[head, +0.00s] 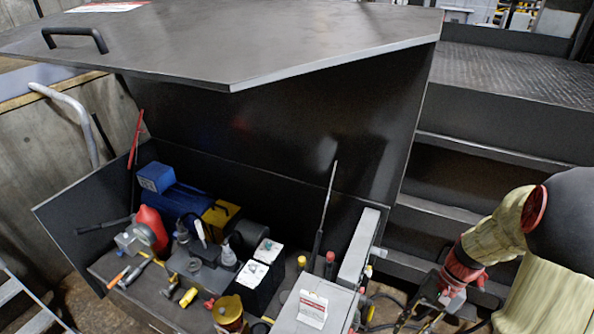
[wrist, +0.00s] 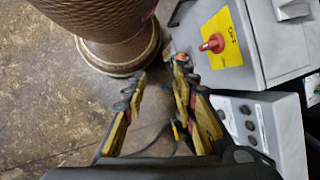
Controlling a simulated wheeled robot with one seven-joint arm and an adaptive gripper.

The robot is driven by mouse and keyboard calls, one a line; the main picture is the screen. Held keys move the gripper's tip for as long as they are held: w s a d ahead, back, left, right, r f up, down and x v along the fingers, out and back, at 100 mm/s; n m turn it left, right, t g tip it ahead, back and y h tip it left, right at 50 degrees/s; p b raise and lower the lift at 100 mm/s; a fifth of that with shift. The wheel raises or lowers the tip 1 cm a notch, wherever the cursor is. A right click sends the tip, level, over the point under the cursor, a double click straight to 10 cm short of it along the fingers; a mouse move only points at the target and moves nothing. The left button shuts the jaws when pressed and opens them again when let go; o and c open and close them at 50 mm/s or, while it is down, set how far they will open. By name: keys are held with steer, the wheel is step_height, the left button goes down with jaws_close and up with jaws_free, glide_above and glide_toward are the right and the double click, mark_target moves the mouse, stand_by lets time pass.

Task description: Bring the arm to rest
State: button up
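My arm (head: 552,295) is bent at the right edge of the head view, with a pale yellow cover on its links. My gripper shows in the wrist view (wrist: 160,72) with its two yellow-and-black fingers apart and nothing between them. In the head view the gripper end hangs low at the lower right, partly cut off by the bottom edge. The fingers point toward the gap between a brown ribbed round object (wrist: 110,28) and a grey box with a red switch (wrist: 212,43) on a yellow plate marked OFF.
A dark chest (head: 75,235) with its lid (head: 250,45) raised holds several tools, bottles and cases. Dark metal steps (head: 455,172) rise behind my arm. Bare concrete floor (wrist: 45,100) is at left.

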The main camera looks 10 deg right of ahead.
steer(key=s+a+r+n+t+h, duration=0.1)
steer(key=a+r+n+t, duration=0.1)
steer(key=a+r, duration=0.3)
steer(key=a+r+n+t+h, duration=0.2)
steer(key=a+r+n+t, duration=0.1)
steer(key=r, duration=0.8)
steer(key=s+a+r+n+t+h, duration=0.1)
steer(key=a+r+n+t+h, duration=0.1)
steer(key=a+r+n, duration=0.2)
steer(key=a+r, duration=0.3)
steer(key=r, duration=0.1)
steer(key=shift+s+a+r+t, duration=0.3)
steer(key=shift+a+r, duration=0.05)
steer(key=shift+c, duration=1.1)
